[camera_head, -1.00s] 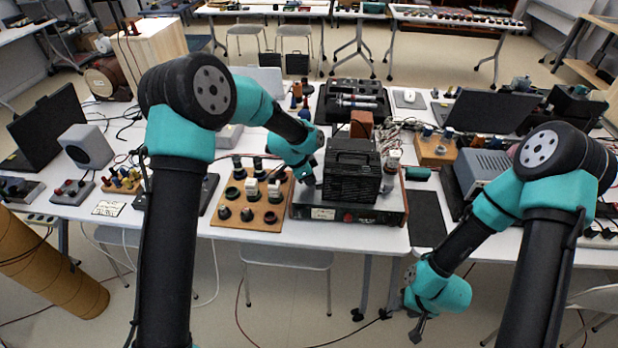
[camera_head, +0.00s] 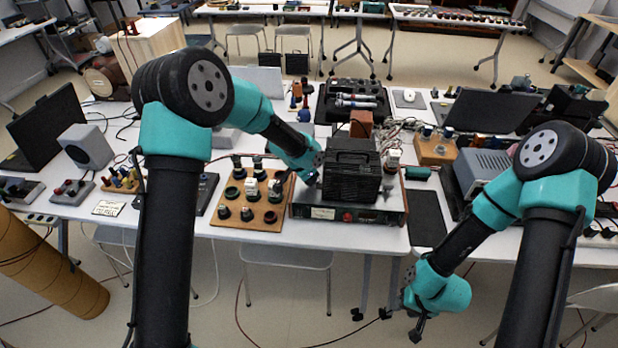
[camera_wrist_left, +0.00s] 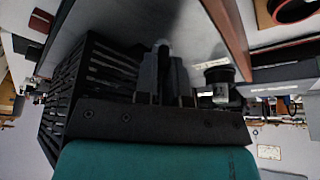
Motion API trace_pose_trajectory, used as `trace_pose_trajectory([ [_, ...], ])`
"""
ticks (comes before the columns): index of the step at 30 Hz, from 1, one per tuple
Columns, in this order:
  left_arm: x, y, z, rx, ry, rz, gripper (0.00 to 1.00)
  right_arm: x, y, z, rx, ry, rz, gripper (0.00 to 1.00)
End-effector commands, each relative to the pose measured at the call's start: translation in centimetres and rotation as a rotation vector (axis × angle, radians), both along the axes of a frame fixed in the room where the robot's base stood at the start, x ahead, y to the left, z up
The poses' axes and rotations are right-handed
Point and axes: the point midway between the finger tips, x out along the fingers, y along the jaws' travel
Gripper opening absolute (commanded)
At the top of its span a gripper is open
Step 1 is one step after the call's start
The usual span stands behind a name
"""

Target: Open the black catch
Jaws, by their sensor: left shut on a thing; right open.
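My left gripper (camera_head: 312,181) is at the left side of a black slatted box (camera_head: 352,172) that stands on a grey unit with a wooden edge (camera_head: 345,212). In the left wrist view its fingers (camera_wrist_left: 163,75) are close together beside the slatted box (camera_wrist_left: 100,75). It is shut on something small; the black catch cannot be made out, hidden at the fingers. My right gripper (camera_head: 417,330) is open and empty, low in front of the table edge, far from the box.
A wooden board with several dark round parts (camera_head: 268,216) lies left of the unit. A brown block (camera_head: 361,124) stands behind the box. A dark flat mat (camera_head: 427,218) lies to its right. Cables and other instruments crowd the table.

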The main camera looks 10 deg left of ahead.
Motion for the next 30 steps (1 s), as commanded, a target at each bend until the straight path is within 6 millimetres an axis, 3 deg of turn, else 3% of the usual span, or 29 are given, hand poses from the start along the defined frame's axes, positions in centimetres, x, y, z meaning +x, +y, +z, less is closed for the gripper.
trace_pose_trajectory([
  [11,0.00,0.00,0.04,0.000,0.000,0.002,0.00,0.00,0.00,0.00,0.000,0.000,0.000,0.43],
  [12,0.00,0.00,0.04,0.000,0.000,0.002,0.13,0.00,0.00,0.00,0.000,0.000,0.000,0.43],
  [19,0.00,0.00,0.02,0.000,0.000,0.002,0.35,0.00,0.00,0.00,0.000,0.000,0.000,0.43],
  [30,-0.08,0.12,0.44,0.001,-0.001,0.003,0.36,0.00,0.00,0.00,0.000,0.000,0.000,0.43],
])
